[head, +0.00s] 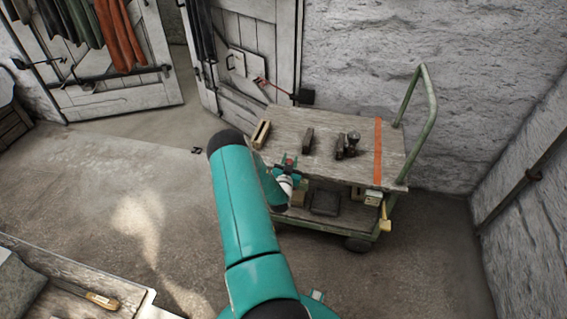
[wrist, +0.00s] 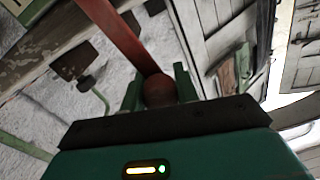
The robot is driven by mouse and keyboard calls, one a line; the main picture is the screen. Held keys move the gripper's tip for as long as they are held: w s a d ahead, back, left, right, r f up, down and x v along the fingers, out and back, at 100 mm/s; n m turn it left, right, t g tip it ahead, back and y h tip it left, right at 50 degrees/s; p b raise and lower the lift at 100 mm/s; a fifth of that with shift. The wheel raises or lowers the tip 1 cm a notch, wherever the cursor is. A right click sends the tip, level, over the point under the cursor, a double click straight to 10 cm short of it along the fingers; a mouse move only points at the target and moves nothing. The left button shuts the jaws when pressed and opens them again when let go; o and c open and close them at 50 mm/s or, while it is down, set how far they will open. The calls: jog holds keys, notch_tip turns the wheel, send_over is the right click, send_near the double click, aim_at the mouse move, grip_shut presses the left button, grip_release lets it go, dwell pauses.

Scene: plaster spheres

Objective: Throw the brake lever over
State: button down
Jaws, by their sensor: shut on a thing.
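The brake lever (wrist: 127,38) is a flat red bar in the wrist view, ending in a dark reddish round knob (wrist: 158,90). My gripper (wrist: 158,94) is shut on that knob, with a green finger on either side. In the head view my gripper (head: 287,172) is at the near left edge of the cart (head: 325,176), and a small bit of red shows at its fingers. The rest of the lever and its pivot are hidden there by my arm.
The cart has a wooden top with several small tools, an orange strap (head: 378,150) and a green handle (head: 424,110). Plank doors (head: 255,45) stand behind. A bench (head: 60,295) is at lower left.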

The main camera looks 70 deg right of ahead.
jog(key=shift+s+d+f+m, duration=0.35)
jog(key=shift+s+m, duration=1)
jog(key=shift+s, duration=0.45)
jog(key=shift+s+d+f+m, duration=0.2)
jog(key=shift+s+f+m, duration=0.25)
jog(key=shift+s+m, duration=1.1)
jog(key=shift+s+d+f+m, duration=0.35)
jog(key=shift+s+m, duration=0.75)
jog(key=shift+s, duration=0.95)
jog(key=shift+s+f, duration=0.1)
jog(key=c, duration=1.1)
grip_release()
jog(key=shift+g+h, duration=0.3)
jog(key=a, duration=0.4)
jog(key=s+a, duration=0.1)
jog(key=a, duration=0.4)
jog(key=s+a, duration=0.1)
jog(key=a, duration=0.3)
jog(key=shift+s+a+f, duration=0.25)
jog(key=shift+a+f, duration=0.05)
